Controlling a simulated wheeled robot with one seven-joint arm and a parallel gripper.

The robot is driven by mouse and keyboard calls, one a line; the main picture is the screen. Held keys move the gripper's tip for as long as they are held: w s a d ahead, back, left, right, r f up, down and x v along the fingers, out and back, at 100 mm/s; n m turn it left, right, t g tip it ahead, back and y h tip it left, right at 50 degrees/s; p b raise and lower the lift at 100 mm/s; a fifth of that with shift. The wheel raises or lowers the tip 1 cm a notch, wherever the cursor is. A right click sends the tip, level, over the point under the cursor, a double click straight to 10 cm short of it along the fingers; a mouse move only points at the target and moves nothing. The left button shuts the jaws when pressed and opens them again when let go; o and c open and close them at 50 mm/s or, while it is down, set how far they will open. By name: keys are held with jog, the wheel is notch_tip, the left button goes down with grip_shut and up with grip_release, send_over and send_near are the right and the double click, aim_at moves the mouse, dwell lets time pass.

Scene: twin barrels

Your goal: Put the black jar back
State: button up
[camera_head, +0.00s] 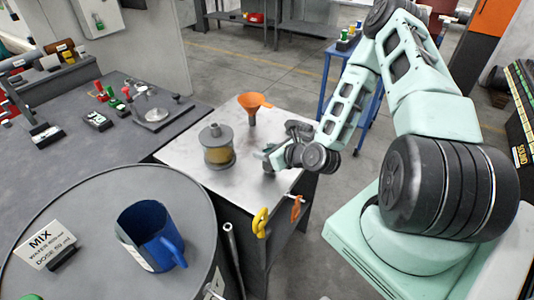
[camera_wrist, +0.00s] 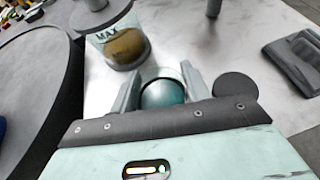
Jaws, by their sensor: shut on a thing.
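My gripper (camera_wrist: 161,88) is low over the right part of the light metal tabletop (camera_head: 190,150). In the wrist view its two grey fingers are closed on the sides of a glossy, dark teal, rounded thing (camera_wrist: 164,94). Its lower part is hidden by my gripper, and I cannot tell whether it is the black jar. In the head view my gripper (camera_head: 268,158) is just right of a clear, grey-lidded container (camera_head: 218,155) with yellow-brown contents. That container stands upright, apart from the fingers, and shows a MAX mark in the wrist view (camera_wrist: 122,45).
An orange funnel (camera_head: 253,102) stands at the table's back. A dark grey device (camera_wrist: 295,60) lies right of my gripper, and a dark disc (camera_wrist: 237,85) is close beside the right finger. A blue jug (camera_head: 155,238) stands on the barrel top (camera_head: 100,190) at front left.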

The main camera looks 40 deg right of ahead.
jog(key=shift+f, duration=0.8)
jog(key=shift+f, duration=0.15)
jog(key=o, duration=1.1)
